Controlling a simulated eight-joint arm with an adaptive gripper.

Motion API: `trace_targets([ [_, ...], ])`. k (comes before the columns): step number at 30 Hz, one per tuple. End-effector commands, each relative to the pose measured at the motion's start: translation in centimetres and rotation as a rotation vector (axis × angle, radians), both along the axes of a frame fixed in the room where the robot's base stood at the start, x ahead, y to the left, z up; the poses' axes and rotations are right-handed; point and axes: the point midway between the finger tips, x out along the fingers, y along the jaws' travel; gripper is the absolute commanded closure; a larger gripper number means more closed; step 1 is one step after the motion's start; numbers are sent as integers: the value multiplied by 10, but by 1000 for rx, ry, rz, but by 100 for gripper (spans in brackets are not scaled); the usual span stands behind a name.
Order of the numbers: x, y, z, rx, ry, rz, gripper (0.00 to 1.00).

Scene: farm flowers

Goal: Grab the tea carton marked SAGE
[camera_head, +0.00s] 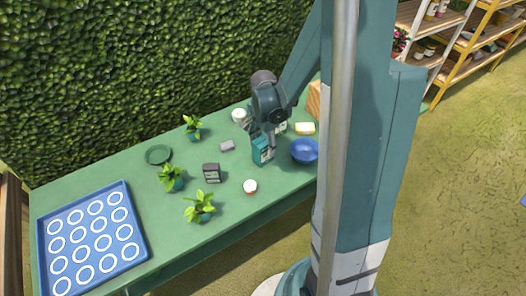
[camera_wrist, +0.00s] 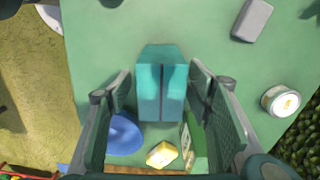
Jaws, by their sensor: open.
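A teal carton (camera_head: 262,152) stands upright on the green table below my gripper (camera_head: 264,132) in the head view. Its side has a pale label, too small to read. In the wrist view the teal carton (camera_wrist: 160,85) lies between the two spread fingers of my gripper (camera_wrist: 160,78), with a gap on each side. Another green carton with a pale label (camera_wrist: 187,140) shows beside the right finger, partly hidden. It also shows behind the gripper in the head view (camera_head: 282,128). I cannot read SAGE on either.
A grey block (camera_head: 227,145), dark box (camera_head: 211,173), small jar (camera_head: 250,186) and potted plants (camera_head: 200,207) stand left. A blue tray (camera_head: 92,240) fills the left end.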

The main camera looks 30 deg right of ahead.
Motion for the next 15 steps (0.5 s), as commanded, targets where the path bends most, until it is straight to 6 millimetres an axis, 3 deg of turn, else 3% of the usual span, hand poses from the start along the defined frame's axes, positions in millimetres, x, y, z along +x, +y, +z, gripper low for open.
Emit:
trace_targets([
  [15, 1, 1, -45, 0, 0, 0, 49],
])
